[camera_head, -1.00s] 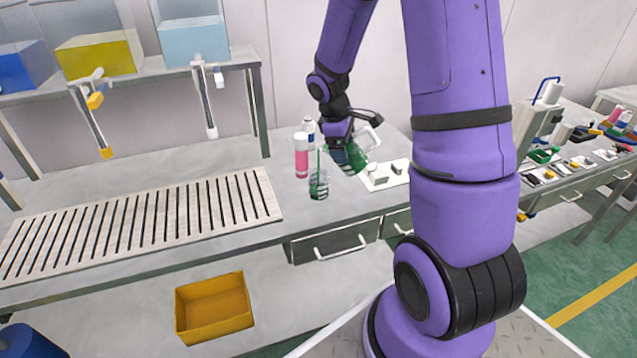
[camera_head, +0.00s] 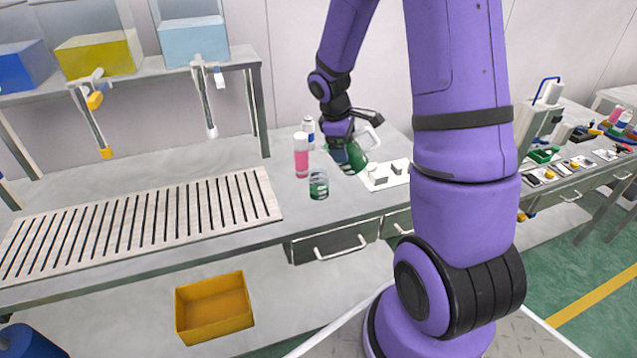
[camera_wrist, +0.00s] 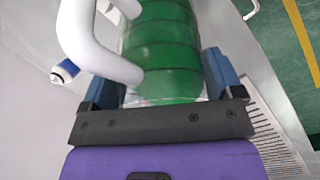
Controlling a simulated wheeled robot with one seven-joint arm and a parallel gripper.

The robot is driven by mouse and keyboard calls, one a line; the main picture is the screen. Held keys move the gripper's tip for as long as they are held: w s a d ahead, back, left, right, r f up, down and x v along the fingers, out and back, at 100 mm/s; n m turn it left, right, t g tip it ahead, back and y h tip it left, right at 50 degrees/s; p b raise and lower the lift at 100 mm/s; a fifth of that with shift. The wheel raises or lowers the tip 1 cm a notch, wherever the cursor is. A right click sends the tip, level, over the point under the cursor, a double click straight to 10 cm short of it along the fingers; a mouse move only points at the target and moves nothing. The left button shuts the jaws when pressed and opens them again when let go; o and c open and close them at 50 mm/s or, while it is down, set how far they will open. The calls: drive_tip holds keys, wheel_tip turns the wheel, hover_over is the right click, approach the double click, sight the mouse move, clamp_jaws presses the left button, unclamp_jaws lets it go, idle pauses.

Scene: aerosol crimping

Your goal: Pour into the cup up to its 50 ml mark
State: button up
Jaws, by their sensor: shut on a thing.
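My gripper (camera_head: 345,152) is shut on a jug (camera_head: 354,158) with green liquid and a white handle, and holds it above the bench. In the wrist view the jug (camera_wrist: 160,45) sits between the blue fingers, its handle at the left. The jug is tilted in the head view, partly hidden by my gripper. The cup (camera_head: 319,186) is a clear beaker with marks and green liquid in it, standing on the bench just left of and below the jug. No stream shows between them. I cannot read the cup's level against its marks.
A pink bottle (camera_head: 301,156) and a white-capped bottle (camera_head: 309,130) stand close behind the cup. A white tray (camera_head: 396,178) with small grey parts lies to the right. A slatted rack (camera_head: 140,220) covers the bench at left. A yellow bin (camera_head: 213,308) is below.

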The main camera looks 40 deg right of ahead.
drive_tip(key=shift+s+d+r+t+y, duration=0.1)
drive_tip(key=shift+d+r+t+y, duration=0.05)
drive_tip(key=shift+r+t+y, duration=1)
drive_tip(key=shift+r, duration=0.15)
drive_tip(key=shift+y, duration=0.35)
drive_tip(key=shift+f+t+y, duration=0.75)
drive_tip(key=shift+t+y, duration=0.2)
drive_tip(key=shift+y, duration=0.15)
drive_tip(key=shift+r, duration=0.1)
drive_tip(key=shift+r, duration=2.45)
